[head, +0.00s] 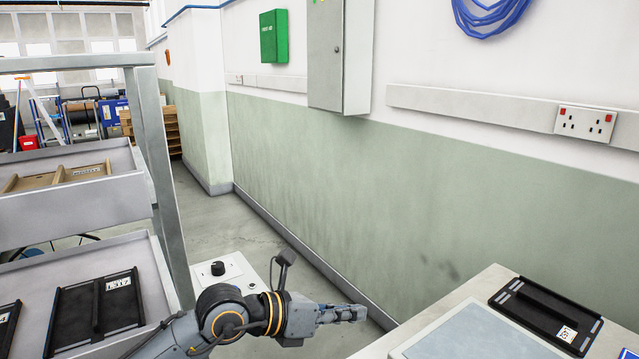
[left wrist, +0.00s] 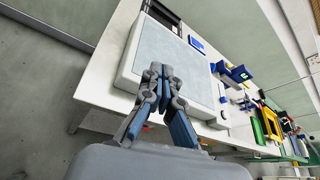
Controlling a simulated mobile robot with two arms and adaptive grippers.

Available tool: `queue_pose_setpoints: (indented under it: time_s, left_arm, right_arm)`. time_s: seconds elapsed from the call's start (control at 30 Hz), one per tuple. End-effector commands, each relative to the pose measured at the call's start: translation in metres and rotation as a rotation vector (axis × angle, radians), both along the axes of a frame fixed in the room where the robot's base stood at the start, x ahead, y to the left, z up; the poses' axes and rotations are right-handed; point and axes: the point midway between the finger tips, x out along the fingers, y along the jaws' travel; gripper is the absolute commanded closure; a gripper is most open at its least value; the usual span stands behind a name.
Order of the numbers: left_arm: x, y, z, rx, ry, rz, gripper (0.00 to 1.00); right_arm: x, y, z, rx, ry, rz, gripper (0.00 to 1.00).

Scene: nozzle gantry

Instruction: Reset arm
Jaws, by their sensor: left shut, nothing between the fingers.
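My left arm comes in from the lower left in the head view and reaches to the right. Its left gripper (head: 345,313) is over the floor gap between the rack and the bench, short of the bench's left edge. The left gripper also shows in the left wrist view (left wrist: 162,72), with its fingers together and nothing between them. Behind the fingers in that view is a bench with a pale grey pad (left wrist: 186,53). My right gripper is in neither view.
A metal rack (head: 170,190) with sloped trays stands at left. The white bench (head: 405,342) at lower right holds a black tray (head: 545,315). In the wrist view, blue blocks (left wrist: 235,72) and other parts lie on the bench. A wall with a grey cabinet (head: 340,55) runs behind.

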Motion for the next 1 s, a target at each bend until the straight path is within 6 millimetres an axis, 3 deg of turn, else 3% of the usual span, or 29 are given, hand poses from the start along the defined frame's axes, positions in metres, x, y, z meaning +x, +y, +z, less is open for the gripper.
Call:
queue_pose_setpoints:
  time_s: [0.03, 0.07, 0.17, 0.27, 0.37, 0.47, 0.5, 0.63, 0.8, 0.9, 0.97, 1.0]
  left_arm:
    - [-0.022, -0.016, 0.016, -0.193, 0.057, -0.027, 1.0]
    - [-0.031, -0.021, 0.03, -0.31, 0.087, -0.033, 1.0]
    - [-0.047, -0.015, 0.074, -0.688, 0.206, -0.002, 1.0]
    - [-0.044, 0.02, 0.103, -1.049, 0.339, 0.104, 1.0]
    - [-0.03, 0.075, 0.103, -1.379, 0.49, 0.282, 1.0]
    - [-0.016, 0.137, 0.071, -1.662, 0.65, 0.527, 1.0]
    - [-0.015, 0.16, 0.05, -1.757, 0.715, 0.639, 1.0]
    - [-0.027, 0.218, -0.03, -1.971, 0.916, 1.011, 1.0]
    - [-0.084, 0.259, -0.138, -2.081, 1.17, 1.521, 1.0]
    - [-0.127, 0.267, -0.186, -2.066, 1.298, 1.789, 1.0]
    - [-0.152, 0.267, -0.206, -2.04, 1.364, 1.922, 1.0]
    - [-0.168, 0.267, -0.218, 1.98, -1.377, -1.967, 1.0]
  right_arm:
    - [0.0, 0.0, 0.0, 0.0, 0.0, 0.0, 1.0]
    - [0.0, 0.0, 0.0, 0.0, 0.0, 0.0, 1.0]
    - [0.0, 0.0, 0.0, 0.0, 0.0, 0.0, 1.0]
    - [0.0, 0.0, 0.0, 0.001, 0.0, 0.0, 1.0]
    - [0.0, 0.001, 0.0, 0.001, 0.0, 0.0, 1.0]
    - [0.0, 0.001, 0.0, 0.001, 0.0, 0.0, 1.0]
    - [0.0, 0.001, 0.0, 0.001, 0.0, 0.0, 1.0]
    - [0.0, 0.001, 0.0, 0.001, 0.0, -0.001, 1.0]
    - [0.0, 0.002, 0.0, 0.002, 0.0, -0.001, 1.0]
    - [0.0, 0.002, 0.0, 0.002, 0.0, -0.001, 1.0]
    - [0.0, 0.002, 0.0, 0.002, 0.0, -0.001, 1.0]
    - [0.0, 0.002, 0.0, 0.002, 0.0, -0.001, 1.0]
